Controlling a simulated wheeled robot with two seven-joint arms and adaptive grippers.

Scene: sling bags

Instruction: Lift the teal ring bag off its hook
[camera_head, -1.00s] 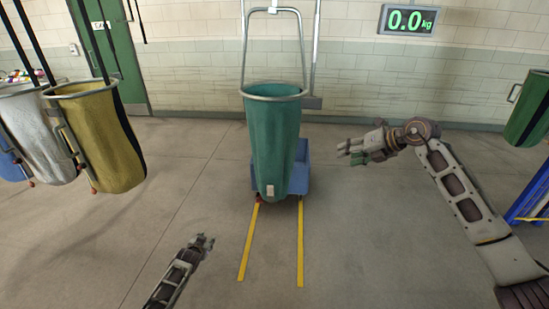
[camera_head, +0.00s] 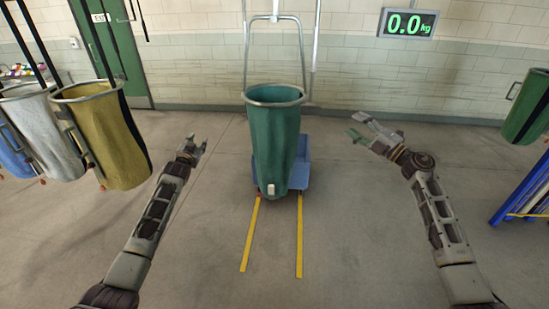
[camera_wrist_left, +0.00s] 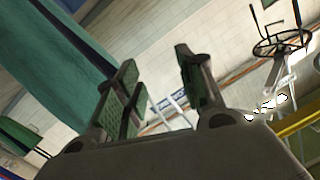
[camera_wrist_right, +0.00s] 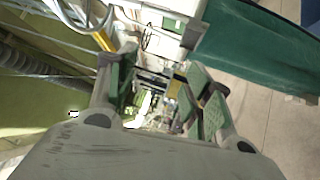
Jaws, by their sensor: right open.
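The teal ring bag (camera_head: 275,150) hangs upright in the middle of the head view, with a metal ring at its mouth and a tall wire bail (camera_head: 246,55) rising to the hook (camera_head: 275,8) at the top edge. My left gripper (camera_head: 192,144) is open and empty, to the left of the bag and apart from it. My right gripper (camera_head: 360,128) is open and empty, to the right of the bag and apart from it. The bag also shows at the upper left of the left wrist view (camera_wrist_left: 50,50) and the upper right of the right wrist view (camera_wrist_right: 260,50).
A blue cart (camera_head: 303,165) stands behind and below the bag, with yellow floor lines (camera_head: 299,240) in front. Yellow (camera_head: 105,140) and white (camera_head: 48,140) bags hang at left, a green bag (camera_head: 527,108) at right. A wall display (camera_head: 407,23) reads 0.0 kg.

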